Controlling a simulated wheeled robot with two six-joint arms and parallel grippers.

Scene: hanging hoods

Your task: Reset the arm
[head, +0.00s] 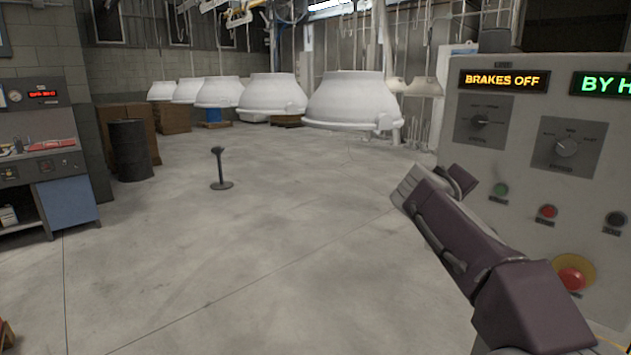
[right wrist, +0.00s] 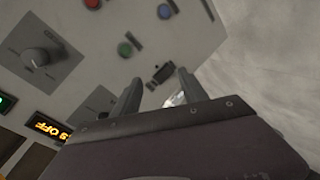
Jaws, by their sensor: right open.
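My right arm comes in from the lower right in the head view, in front of the control panel (head: 485,150). My right gripper (head: 462,180) is beside the panel's left part. In the right wrist view the two fingers of the right gripper (right wrist: 158,78) are spread apart, with a small dark fitting (right wrist: 162,73) showing between them and a pale shiny bit lower down. I cannot tell whether the fingers touch the panel. My left gripper is not in view.
The panel has a lit "BRAKES OFF" sign (head: 504,80), knobs (head: 479,121), a green button (head: 501,189), a red button (head: 548,211) and a large red stop button (head: 571,279). White hoods (head: 350,101) hang at the back. A small stand (head: 220,168) stands on open floor.

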